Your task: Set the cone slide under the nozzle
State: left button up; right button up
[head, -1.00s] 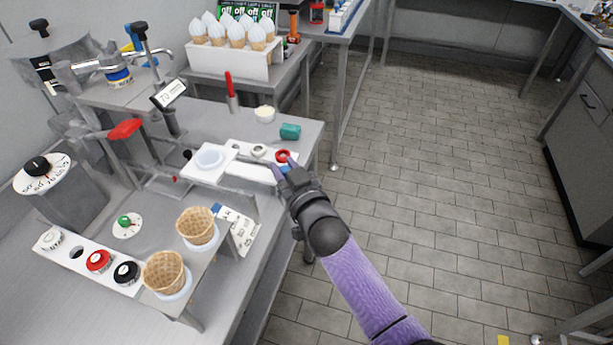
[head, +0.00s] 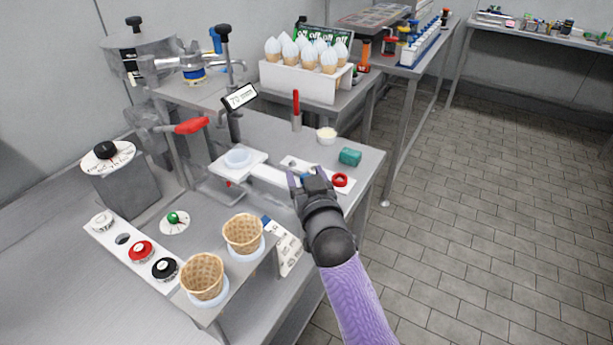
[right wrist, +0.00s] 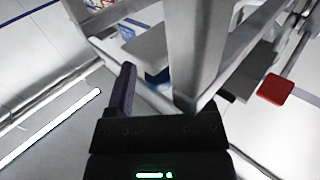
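The cone slide, a white plate with a pale ring (head: 238,158), sits at the left end of a white rail (head: 272,174) on the grey bench. An upright post with a small display (head: 239,97) stands just behind it. I cannot make out the nozzle itself. My right gripper (head: 304,174) is over the bench's front edge, to the right of the slide and apart from it. Its fingers look spread with nothing between them. In the right wrist view one dark finger (right wrist: 122,90) shows clearly. My left gripper is not in view.
A red lever (head: 192,126) is at the left. A white rack of topped cones (head: 300,82) is behind. The right floor is clear.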

jog(key=s+d+p, duration=0.2)
jog(key=s+p, duration=0.1)
jog(key=s, duration=0.6)
jog(key=shift+s, duration=0.4)
